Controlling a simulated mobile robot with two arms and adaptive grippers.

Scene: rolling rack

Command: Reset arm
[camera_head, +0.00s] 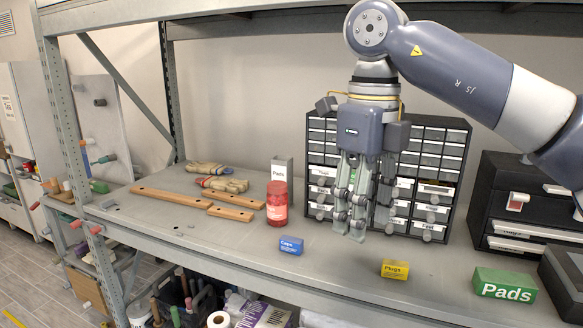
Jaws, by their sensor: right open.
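My right gripper (349,230) hangs from its arm, which comes in from the right. Its fingers point down over the shelf (210,228), in front of the small-parts drawer cabinet (457,140), and hide part of it. The gripper is open and I see nothing between its fingers. I cannot tell whether the fingertips touch the shelf. My left gripper is not in view.
A red jar (277,207) stands left of the gripper. A blue box (291,245), yellow box (394,269) and green box (504,291) lie along the front. Wooden bars (198,198) and gloves (222,184) lie left. A black drawer unit (505,180) stands right.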

